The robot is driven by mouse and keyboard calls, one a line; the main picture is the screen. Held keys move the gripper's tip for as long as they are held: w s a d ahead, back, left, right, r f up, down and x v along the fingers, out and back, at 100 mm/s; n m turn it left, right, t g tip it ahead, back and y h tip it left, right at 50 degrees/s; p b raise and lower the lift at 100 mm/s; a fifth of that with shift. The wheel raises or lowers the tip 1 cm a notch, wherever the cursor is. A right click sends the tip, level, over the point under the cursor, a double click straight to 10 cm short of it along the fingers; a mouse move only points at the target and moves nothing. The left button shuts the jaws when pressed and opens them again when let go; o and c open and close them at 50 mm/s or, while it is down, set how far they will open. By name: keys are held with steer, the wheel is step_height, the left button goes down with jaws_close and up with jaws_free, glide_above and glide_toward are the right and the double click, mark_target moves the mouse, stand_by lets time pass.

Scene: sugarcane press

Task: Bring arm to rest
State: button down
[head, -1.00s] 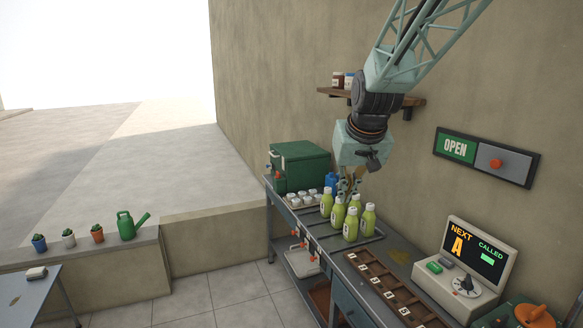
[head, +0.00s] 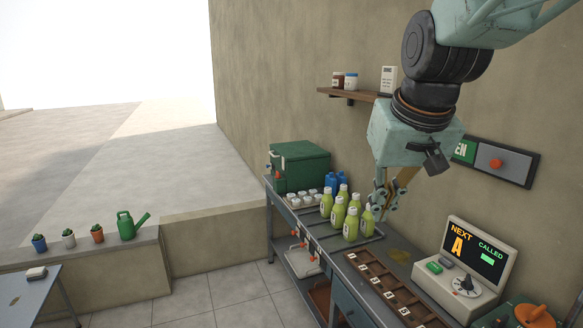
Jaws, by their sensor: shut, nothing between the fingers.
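My gripper (head: 384,208) hangs from my arm at the right of the head view, fingers pointing down. Its fingers are shut with nothing between them. The tips are just right of the green bottles (head: 351,222), overlapping the rightmost one in the picture; I cannot tell whether they touch it. The bottles stand upright in a group on the counter (head: 397,250).
A green cooler box (head: 300,166), small white-lidded cups (head: 306,198) and blue bottles (head: 337,181) stand behind the bottles. A slotted wooden rack (head: 390,287) and a display terminal (head: 476,262) are in front. A shelf (head: 348,96) and open sign (head: 500,162) are on the wall.

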steer(key=s+d+f, duration=0.1)
steer(key=s, duration=1.4)
steer(key=s+d+f+g, duration=0.1)
steer(key=s, duration=1.4)
steer(key=shift+d+f+m, duration=0.3)
